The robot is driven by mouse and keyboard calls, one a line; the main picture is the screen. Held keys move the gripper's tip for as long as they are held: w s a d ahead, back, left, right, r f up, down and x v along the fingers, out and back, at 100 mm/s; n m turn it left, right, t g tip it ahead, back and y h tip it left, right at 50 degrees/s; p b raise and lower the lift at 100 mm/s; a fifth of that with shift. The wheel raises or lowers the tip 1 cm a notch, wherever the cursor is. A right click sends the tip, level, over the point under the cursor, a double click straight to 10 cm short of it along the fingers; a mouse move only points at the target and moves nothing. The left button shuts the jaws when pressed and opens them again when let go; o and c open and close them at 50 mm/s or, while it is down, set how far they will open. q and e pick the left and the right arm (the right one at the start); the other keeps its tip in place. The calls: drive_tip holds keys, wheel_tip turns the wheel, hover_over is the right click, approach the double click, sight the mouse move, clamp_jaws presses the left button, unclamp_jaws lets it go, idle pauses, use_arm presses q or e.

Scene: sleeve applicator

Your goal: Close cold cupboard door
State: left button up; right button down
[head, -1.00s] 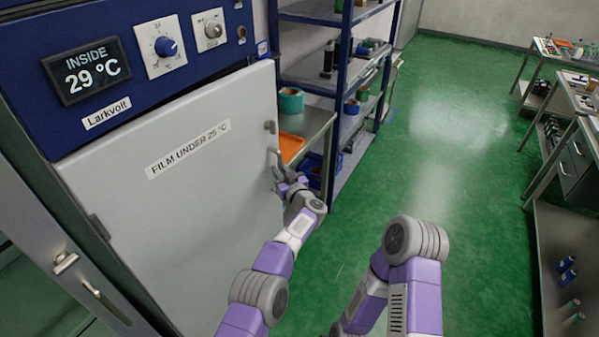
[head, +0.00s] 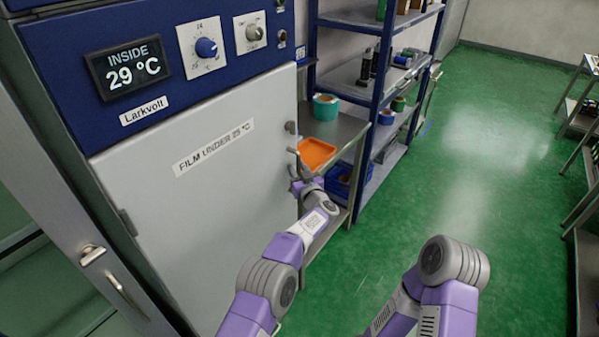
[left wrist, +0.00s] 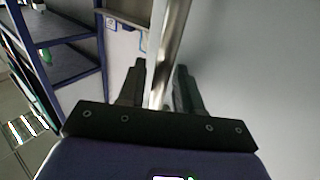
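The cold cupboard door (head: 215,215) is a pale grey panel labelled "FILM UNDER 25 °C". In the head view it lies about in line with the blue control panel (head: 160,55) above; I cannot tell whether a small gap is left. Its metal bar handle (head: 299,158) is at the right edge. My left gripper (head: 299,184) is at the handle's lower part. In the left wrist view the bar (left wrist: 170,50) runs between the open fingers (left wrist: 160,68), closer to the right finger. My right arm shows at the bottom, but its gripper is out of view.
A metal table (head: 345,133) with an orange tray (head: 315,152) and a teal roll (head: 326,107) stands right beside the cupboard. Blue shelving (head: 372,100) stands behind it. Green floor (head: 480,170) is open to the right. Benches stand at the far right.

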use_arm(q)
drive_tip(key=shift+a+f, duration=0.1)
drive_tip(key=shift+a, duration=0.2)
drive_tip(key=shift+s+d+f, duration=0.1)
drive_tip(key=v, duration=0.7)
drive_tip(key=shift+s+d+r, duration=0.15)
drive_tip(key=shift+d+r, duration=0.1)
drive_tip(key=shift+d, duration=0.05)
drive_tip(key=shift+f, duration=0.15)
